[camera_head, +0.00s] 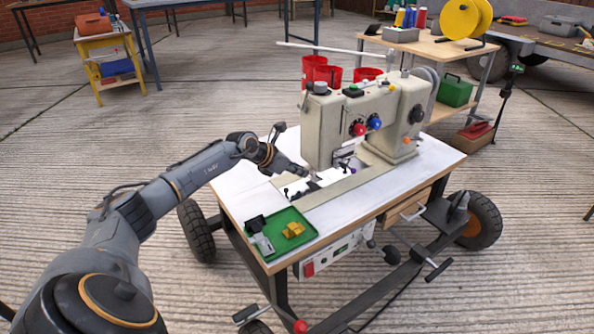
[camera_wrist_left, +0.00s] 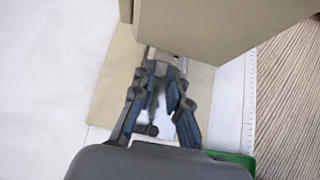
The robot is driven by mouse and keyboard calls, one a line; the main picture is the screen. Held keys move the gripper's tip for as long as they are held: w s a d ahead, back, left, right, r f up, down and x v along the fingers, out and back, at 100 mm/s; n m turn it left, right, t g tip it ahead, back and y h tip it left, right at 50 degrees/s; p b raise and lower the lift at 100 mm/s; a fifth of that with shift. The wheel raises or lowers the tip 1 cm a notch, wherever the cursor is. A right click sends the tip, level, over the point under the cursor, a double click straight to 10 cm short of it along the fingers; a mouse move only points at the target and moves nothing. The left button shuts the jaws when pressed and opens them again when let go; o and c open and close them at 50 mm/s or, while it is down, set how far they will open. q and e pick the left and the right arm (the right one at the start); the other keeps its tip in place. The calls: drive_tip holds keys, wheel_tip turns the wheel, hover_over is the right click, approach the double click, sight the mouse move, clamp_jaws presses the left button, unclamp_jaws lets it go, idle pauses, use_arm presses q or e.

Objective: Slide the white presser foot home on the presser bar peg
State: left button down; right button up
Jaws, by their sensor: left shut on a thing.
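My left gripper (camera_head: 301,179) is low beside the sewing machine's head (camera_head: 323,130), over the machine bed. In the left wrist view, its two dark fingers (camera_wrist_left: 166,68) are closed in around a small pale piece, which I take to be the white presser foot (camera_wrist_left: 153,112); the fingers cover much of it. The fingertips reach to the lower edge of the beige machine head (camera_wrist_left: 215,30). The presser bar peg cannot be made out; the head and fingers hide that area. Whether foot and peg touch cannot be told. My right gripper is in neither view.
A green tray (camera_head: 270,255) with a yellow part (camera_head: 293,230) and grey and black parts lies at the table's front left corner. The white tabletop (camera_head: 245,196) is clear on the left. The machine head overhangs the work area. Red cups (camera_head: 326,75) stand behind.

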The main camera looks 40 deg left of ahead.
use_arm(q)
drive_tip(key=shift+w, duration=0.15)
idle(0.3)
drive_tip(key=c, duration=1.3)
unclamp_jaws()
drive_tip(key=shift+d, duration=0.1)
drive_tip(key=shift+o, duration=0.2)
drive_tip(key=shift+s+r, duration=0.2)
drive_tip(key=shift+s, duration=0.1)
drive_tip(key=v, duration=1.1)
